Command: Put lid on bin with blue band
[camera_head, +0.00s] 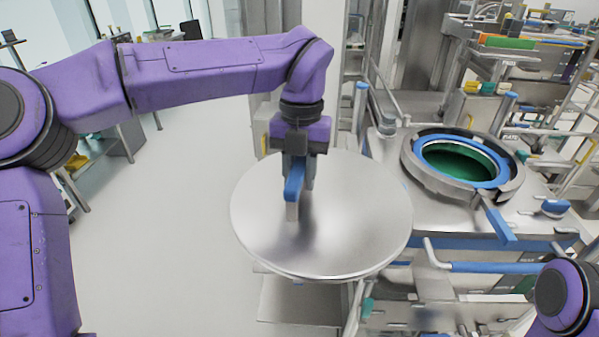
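The lid (350,225) is a large round shiny metal disc in the middle of the view, left of the bin and apart from it. My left gripper (294,205) reaches down over the lid's left part and appears shut on its handle, where a blue piece shows; the exact contact is partly hidden. The lid seems to hang in the air, roughly level. The bin with blue band (500,178) is the round opening at right, with a blue ring, a green inside and a grey metal collar; it is uncovered. My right gripper is out of view; only part of that arm shows at lower right.
A metal workstation surrounds the bin, with a blue lever (497,224) at its front and a blue-sleeved rail (495,267) below. Metal posts and frames stand behind the lid. Shelves with coloured parts (510,43) are at the back right. The floor (165,215) at left is clear.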

